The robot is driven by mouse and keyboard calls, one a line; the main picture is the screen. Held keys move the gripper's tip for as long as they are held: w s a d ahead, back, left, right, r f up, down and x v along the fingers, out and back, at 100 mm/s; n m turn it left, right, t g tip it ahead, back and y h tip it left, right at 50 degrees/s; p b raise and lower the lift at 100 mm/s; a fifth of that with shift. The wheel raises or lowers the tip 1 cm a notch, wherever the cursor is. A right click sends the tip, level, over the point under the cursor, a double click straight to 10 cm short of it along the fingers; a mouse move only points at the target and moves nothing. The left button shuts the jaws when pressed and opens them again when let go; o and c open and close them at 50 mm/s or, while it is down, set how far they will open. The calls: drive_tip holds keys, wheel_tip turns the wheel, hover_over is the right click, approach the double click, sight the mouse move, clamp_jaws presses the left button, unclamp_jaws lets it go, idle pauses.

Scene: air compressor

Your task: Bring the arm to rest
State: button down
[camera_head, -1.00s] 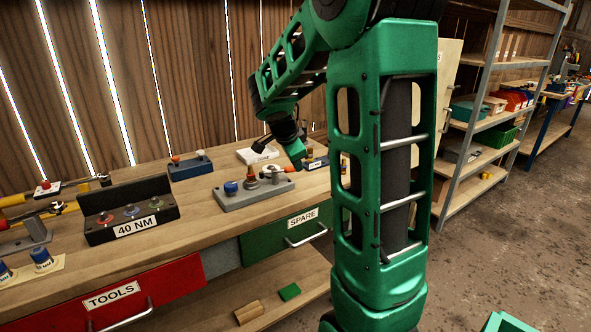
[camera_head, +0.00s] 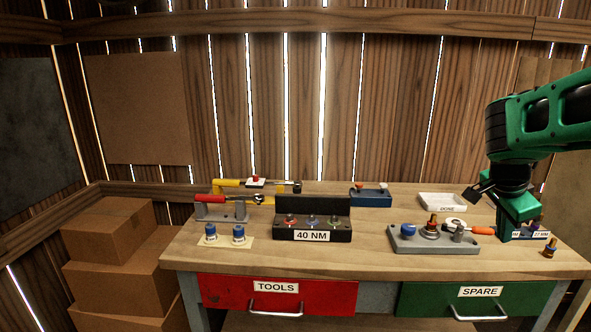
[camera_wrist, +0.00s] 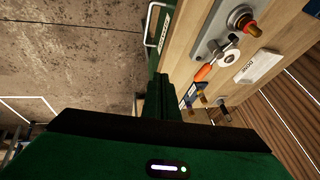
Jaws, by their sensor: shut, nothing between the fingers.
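My green arm (camera_head: 548,122) reaches in from the right edge in the head view. My gripper (camera_head: 506,234) points down over the right end of the bench, beside the orange-handled tool and the small blue stand. Its shut fingers (camera_wrist: 166,90) also show in the wrist view, with nothing between them. The gripper hides part of the blue stand (camera_head: 531,236). I cannot tell its exact height above the bench.
Cardboard boxes (camera_head: 115,260) stand left. The wrist view shows open floor (camera_wrist: 70,60).

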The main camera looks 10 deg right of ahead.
drive_tip(key=s+a+f+n+y, duration=0.1)
drive_tip(key=s+a+f+n, duration=0.1)
drive_tip(key=s+a+n, duration=0.2)
drive_tip(key=s+a+f+n+g+y, duration=0.1)
drive_tip(key=s+a+n, duration=0.3)
drive_tip(key=s, duration=0.6)
drive_tip(key=s+a+f+n+g+y, duration=0.1)
drive_tip(key=s+a+f+n+y, duration=0.2)
drive_tip(key=s, duration=0.5)
drive_tip(key=shift+a+f+n, duration=0.55)
drive_tip(key=shift+a+n, duration=0.15)
drive_tip(key=shift+n, duration=0.2)
drive_tip(key=shift+w+f+g, duration=0.25)
drive_tip(key=shift+w+g, duration=0.05)
drive_tip(key=shift+w, duration=0.3)
